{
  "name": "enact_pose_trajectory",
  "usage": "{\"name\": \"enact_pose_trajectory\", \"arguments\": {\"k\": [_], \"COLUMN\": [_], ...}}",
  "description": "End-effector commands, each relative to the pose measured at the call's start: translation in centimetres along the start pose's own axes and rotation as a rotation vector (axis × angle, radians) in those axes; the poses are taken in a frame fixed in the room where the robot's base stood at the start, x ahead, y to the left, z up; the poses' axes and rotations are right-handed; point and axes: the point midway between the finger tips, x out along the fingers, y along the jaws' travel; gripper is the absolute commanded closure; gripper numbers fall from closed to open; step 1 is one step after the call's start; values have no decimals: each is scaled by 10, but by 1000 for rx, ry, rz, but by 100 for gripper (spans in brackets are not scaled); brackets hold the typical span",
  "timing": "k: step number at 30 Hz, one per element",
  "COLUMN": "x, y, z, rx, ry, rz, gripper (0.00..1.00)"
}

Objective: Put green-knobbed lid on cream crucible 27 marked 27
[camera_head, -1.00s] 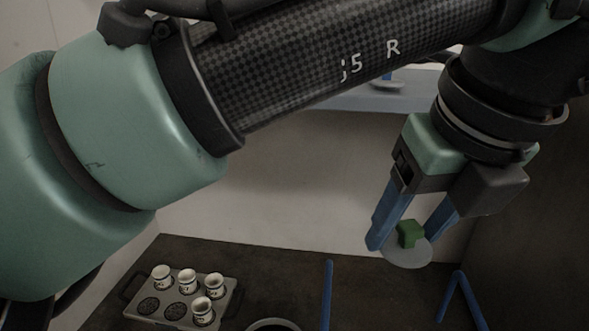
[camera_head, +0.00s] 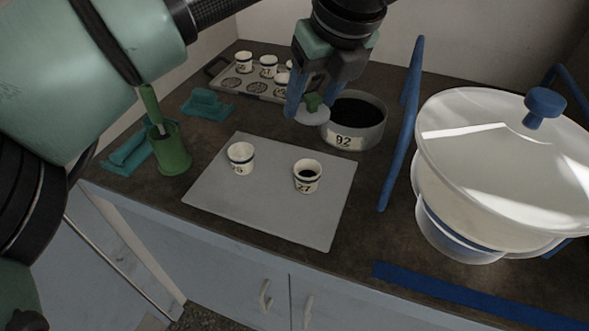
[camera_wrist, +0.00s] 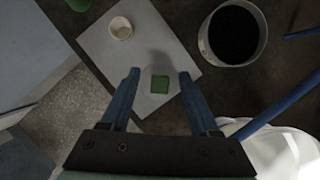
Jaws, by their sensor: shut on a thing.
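The lid (camera_head: 313,117) is a pale grey disc with a green knob (camera_head: 313,102). My gripper (camera_head: 306,100) is shut on this knob and holds the lid in the air, near the back of the grey mat. The knob shows between the blue fingers in the wrist view (camera_wrist: 159,84); the disc there is hard to tell from the mat. Cream crucible 27 (camera_head: 308,186) stands upright and uncovered on the mat, with dark contents. In the head view the lid is above and apart from it. I cannot make out crucible 27 in the wrist view.
A second cream crucible (camera_head: 240,160) stands left on the grey mat (camera_head: 270,215). Bowl 92 (camera_head: 345,142) is behind right. A green pot (camera_head: 172,158) stands left, a tray (camera_head: 215,72) of crucibles at the back. A large lidded white vessel (camera_head: 465,180) and blue bars are right.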

Motion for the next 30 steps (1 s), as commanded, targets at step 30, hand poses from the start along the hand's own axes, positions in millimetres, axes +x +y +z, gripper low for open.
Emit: {"name": "enact_pose_trajectory", "arguments": {"k": [30], "x": [94], "y": [0], "z": [-38], "rx": [-4], "ry": [1], "rz": [0], "gripper": [90]}}
